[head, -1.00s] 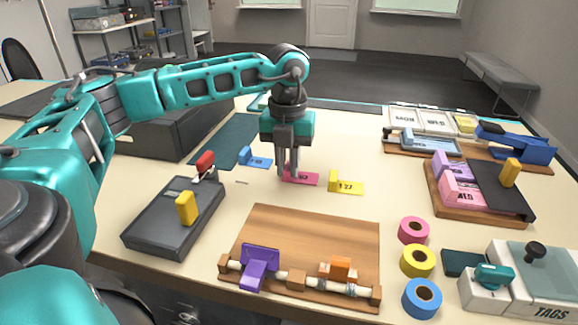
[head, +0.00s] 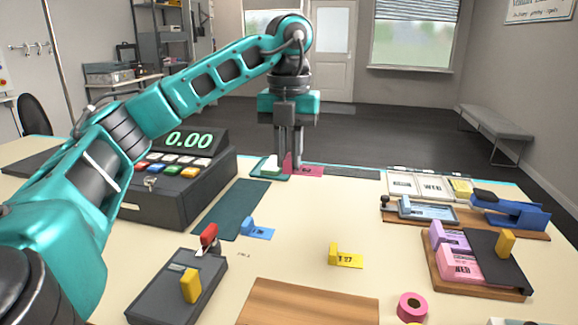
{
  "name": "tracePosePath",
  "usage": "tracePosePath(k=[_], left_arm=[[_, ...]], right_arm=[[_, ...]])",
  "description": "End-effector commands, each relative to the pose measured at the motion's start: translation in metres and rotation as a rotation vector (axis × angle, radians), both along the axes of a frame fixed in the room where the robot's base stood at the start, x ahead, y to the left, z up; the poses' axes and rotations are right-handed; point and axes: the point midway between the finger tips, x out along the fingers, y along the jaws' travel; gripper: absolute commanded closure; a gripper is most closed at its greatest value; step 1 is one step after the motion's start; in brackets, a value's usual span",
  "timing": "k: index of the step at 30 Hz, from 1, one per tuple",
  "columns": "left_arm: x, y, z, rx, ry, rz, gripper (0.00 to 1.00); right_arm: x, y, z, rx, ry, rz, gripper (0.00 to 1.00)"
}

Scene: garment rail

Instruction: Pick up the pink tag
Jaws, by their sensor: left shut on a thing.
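The pink tag (head: 308,171) is in the fingers of my left gripper (head: 290,170), which is shut on it. My left arm comes in from the left, and the gripper points straight down. In the picture the tag shows in front of the far edge of the table; part of it is hidden behind the fingers. A blue tag (head: 257,230) and a yellow tag (head: 345,257) lie on the cream table, nearer than the gripper. My right gripper is not in view.
A dark register (head: 172,195) with a green display stands at left. A grey device (head: 175,290) with red and yellow parts is at front left. Boards with pink and purple blocks (head: 465,262) and a blue stapler-like tool (head: 510,208) stand at right. The table middle is mostly bare.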

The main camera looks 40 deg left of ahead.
Motion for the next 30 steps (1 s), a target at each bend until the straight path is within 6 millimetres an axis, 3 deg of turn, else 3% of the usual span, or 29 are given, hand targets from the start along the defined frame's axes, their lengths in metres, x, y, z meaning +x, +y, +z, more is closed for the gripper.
tracePosePath(k=[21, 30], left_arm=[[0.0, 0.0, 0.043, -0.001, -0.001, 0.0, 1.0], [0.0, 0.0, 0.06, 0.0, -0.001, -0.001, 1.0]], right_arm=[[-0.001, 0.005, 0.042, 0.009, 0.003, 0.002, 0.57], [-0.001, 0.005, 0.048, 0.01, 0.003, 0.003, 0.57]])
